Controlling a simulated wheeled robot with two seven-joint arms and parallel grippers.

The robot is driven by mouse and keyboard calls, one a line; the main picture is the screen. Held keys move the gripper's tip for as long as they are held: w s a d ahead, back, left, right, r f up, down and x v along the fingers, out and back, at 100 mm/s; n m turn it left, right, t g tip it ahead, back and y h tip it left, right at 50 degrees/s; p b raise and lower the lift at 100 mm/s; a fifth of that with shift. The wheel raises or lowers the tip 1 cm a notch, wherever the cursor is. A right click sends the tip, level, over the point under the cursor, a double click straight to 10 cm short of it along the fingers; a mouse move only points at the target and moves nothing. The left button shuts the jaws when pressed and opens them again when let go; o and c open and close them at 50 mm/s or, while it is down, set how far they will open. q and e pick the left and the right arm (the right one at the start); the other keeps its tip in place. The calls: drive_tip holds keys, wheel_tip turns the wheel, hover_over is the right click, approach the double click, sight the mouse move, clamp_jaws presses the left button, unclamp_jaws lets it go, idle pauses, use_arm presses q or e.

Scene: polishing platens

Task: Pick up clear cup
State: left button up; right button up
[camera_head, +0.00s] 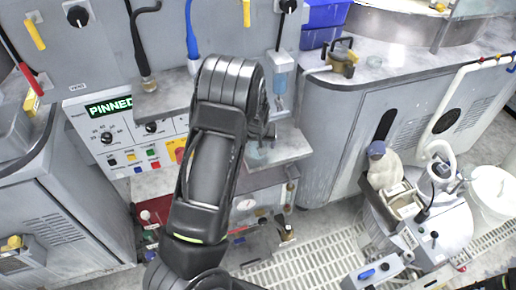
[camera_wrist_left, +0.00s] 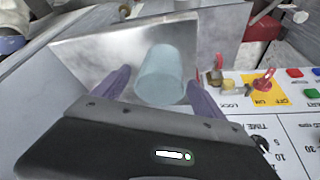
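The clear cup (camera_wrist_left: 163,72) is a pale blue, translucent cylinder on a grey metal shelf, in the wrist view. My left gripper (camera_wrist_left: 158,80) is open, with one purple finger on each side of the cup. A gap shows between the cup and each finger, and I see no firm contact. In the head view, my left arm reaches over the machine front and its gripper (camera_head: 267,133) is mostly hidden behind the wrist. The cup (camera_head: 256,154) shows faintly below it on the small shelf. My right gripper is not recognisable in either view.
The shelf (camera_head: 290,147) juts from the machine front. A control panel (camera_head: 118,135) with knobs and coloured buttons is left of my arm; part of it also shows beside the cup in the wrist view (camera_wrist_left: 285,110).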

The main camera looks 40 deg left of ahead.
use_arm(q)
drive_tip(key=c, duration=1.4)
drive_tip(key=shift+o, duration=0.2)
drive_tip(key=shift+r, duration=0.15)
drive_tip(key=shift+d+r+b, duration=0.15)
drive_tip(key=shift+r+b, duration=0.05)
drive_tip(key=shift+b, duration=0.15)
wheel_tip(320, 180, up, 6)
drive_tip(key=s+d, duration=1.1)
drive_tip(key=d, duration=0.5)
drive_tip(key=shift+s+r, duration=0.15)
drive_tip(key=shift+s, duration=0.05)
